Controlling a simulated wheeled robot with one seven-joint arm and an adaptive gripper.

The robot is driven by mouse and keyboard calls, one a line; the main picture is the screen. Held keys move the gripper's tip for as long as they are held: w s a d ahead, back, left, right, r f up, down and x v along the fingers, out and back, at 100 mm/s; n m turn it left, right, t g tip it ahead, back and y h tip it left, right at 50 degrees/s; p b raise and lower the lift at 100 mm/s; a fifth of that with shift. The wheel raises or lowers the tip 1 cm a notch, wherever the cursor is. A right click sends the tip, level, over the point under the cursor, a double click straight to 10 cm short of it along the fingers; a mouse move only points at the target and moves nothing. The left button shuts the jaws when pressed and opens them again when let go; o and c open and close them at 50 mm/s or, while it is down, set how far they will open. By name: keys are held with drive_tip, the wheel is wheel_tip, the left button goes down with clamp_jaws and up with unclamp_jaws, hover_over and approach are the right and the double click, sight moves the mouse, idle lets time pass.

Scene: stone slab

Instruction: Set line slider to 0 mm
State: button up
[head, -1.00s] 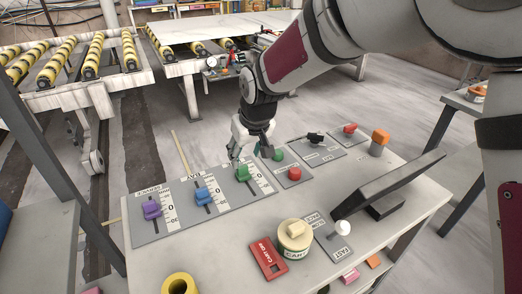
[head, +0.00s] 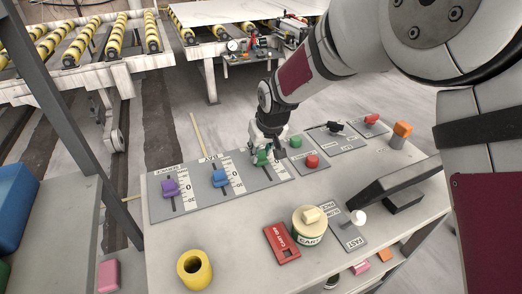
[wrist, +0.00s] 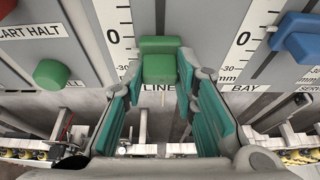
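The line slider's green knob (head: 262,157) stands near the far end of its slot on the slider panel. In the wrist view the knob (wrist: 159,67) sits by the LINE label, and the scale to its left reads 0 and -30. The knob is off the 0 mark, toward -30. My gripper (head: 267,147) is down at the knob. Its teal fingers (wrist: 160,80) are apart, one on each side of the knob. I cannot tell whether the fingertips touch it. The fingers partly hide the knob in the head view.
The blue bay slider (head: 219,179) and purple slider (head: 170,188) lie to the left. Green (head: 296,141) and red (head: 312,161) buttons stand close on the right.

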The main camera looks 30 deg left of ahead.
clamp_jaws()
drive_tip(key=shift+s+d, duration=0.55)
drive_tip(key=shift+d, duration=0.1)
drive_tip(key=shift+a, duration=0.1)
drive_tip(key=o, duration=1)
unclamp_jaws()
drive_tip(key=v, duration=1.2)
drive_tip(key=shift+w, duration=0.1)
